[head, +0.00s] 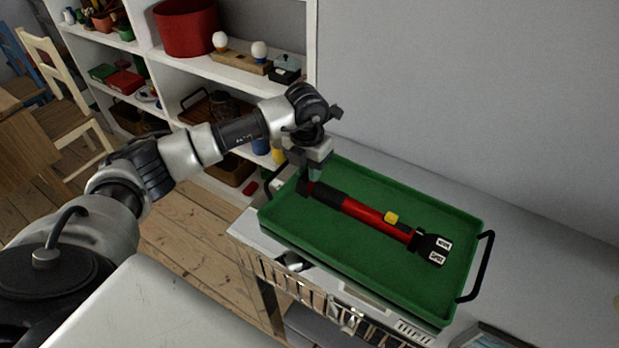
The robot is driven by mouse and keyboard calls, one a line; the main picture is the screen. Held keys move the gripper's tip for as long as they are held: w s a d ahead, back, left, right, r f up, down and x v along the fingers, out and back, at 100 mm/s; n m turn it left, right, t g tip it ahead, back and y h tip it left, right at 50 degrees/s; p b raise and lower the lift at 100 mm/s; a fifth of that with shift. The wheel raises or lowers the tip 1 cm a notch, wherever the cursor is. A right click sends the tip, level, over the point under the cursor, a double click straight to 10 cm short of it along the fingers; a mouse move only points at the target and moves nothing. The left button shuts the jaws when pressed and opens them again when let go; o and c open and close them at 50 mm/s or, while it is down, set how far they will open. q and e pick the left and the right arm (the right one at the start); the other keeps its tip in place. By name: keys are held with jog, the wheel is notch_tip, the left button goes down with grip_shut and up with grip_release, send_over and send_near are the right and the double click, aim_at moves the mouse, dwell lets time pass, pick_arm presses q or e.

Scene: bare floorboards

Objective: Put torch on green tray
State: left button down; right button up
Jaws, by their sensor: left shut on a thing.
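The torch (375,215) is red with black ends and a yellow switch. It lies lengthwise over the inside of the green tray (300,225), with its head with white labels toward the right. I cannot tell whether it rests fully on the tray's floor. The tray has raised walls and black handles and stands on a white surface. My left gripper (310,184) points down at the tray's left end and is shut on the torch's black tail end. The fingertips are partly hidden. My right gripper is not in view.
White shelves (225,52) with a red bin (187,27) and small items stand behind at the left. A grey wall is behind the tray. Chairs (62,105) stand at the far left. A flat framed thing (490,338) lies at the bottom right.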

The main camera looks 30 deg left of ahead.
pick_arm(q)
notch_tip(320, 180, down, 3)
jog(key=shift+f+p, duration=0.15)
jog(key=shift+p, duration=0.25)
jog(key=shift+f, duration=0.3)
jog(key=c, duration=0.9)
grip_release()
notch_tip(320, 180, up, 12)
jog(key=shift+a+r+b, duration=0.1)
jog(key=shift+a+b, duration=0.05)
jog(key=shift+b, duration=0.8)
